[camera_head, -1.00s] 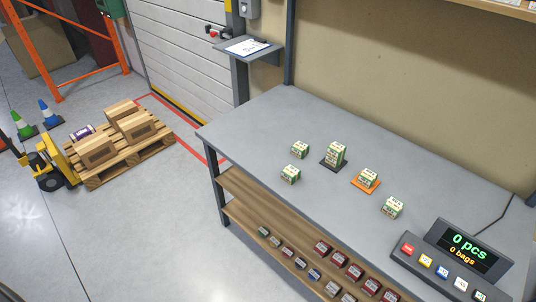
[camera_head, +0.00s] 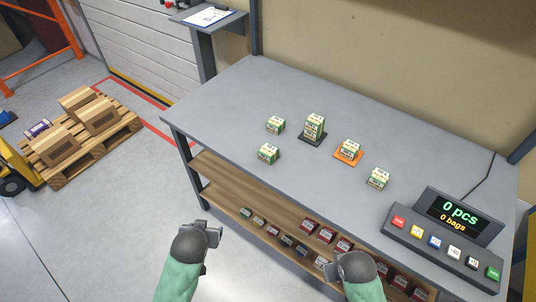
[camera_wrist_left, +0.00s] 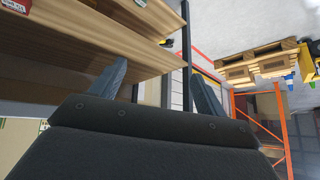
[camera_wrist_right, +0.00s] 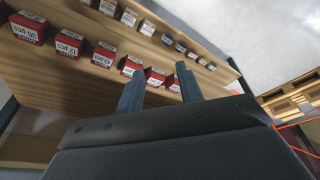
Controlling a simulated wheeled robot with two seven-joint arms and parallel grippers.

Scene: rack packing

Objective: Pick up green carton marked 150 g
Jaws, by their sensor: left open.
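Several small green-and-cream cartons stand apart on the grey table (camera_head: 230,100): one at the back left (camera_head: 275,125), one at the front left (camera_head: 267,154), and one at the right (camera_head: 378,179). A taller carton (camera_head: 314,126) stands on a dark pad (camera_head: 312,140), and another carton (camera_head: 348,149) on an orange pad (camera_head: 346,159). Their weight marks are too small to read. My left gripper (camera_head: 210,236) is open and empty, off the table's front edge. My right gripper (camera_head: 333,270) is also in front of the table; its fingers stand apart and empty in the right wrist view (camera_wrist_right: 160,88).
A console (camera_head: 440,235) with coloured buttons reads 0 pcs, 0 bags at the table's right. Small boxes (camera_head: 343,244) line the wooden shelf (camera_head: 215,181) below the tabletop. A loaded pallet (camera_head: 115,145) stands on the floor at left. The table's left part is clear.

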